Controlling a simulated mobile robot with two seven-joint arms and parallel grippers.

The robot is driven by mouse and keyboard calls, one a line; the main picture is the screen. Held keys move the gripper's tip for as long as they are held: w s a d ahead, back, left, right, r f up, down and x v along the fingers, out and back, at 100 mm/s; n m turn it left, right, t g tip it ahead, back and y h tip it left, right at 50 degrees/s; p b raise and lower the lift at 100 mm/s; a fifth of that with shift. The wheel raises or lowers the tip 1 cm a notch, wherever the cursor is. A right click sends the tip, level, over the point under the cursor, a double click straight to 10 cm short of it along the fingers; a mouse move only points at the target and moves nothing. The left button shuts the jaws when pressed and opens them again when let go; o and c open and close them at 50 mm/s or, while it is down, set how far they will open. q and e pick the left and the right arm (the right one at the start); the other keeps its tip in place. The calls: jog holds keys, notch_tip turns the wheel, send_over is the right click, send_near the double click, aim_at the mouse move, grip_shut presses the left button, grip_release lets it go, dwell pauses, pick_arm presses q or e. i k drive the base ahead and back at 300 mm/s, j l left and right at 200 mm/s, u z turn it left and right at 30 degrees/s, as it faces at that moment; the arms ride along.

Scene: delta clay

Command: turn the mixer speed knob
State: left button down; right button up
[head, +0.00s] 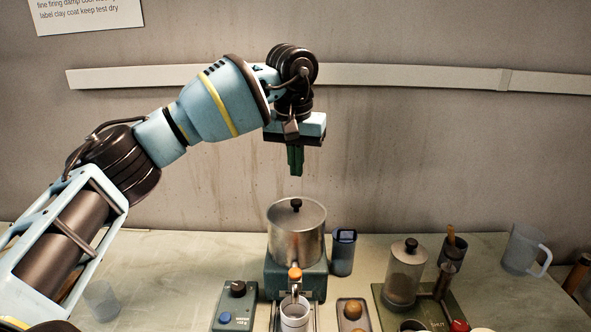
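A small grey-blue control box (236,308) stands on the table, left of a metal pot. A black knob (238,288) sits on its top, with a blue button (225,317) nearer the front. The lidded metal pot (296,232) stands on a dark green-grey base (281,280), and a spout with an orange handle (295,273) is at its front. My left gripper (296,170) hangs pointing down above the pot's lid, apart from it. Its green fingers are together with nothing between them. My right gripper is out of view.
Right of the pot stand a dark cup (343,252), a lidded canister (405,272) on a green tray (428,307), and a clear jug (525,250). A cup (295,315) is under the spout. A clear beaker (101,300) stands left. The table between beaker and box is clear.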

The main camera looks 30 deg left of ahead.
aim_at(238, 288)
jog(key=k, duration=1)
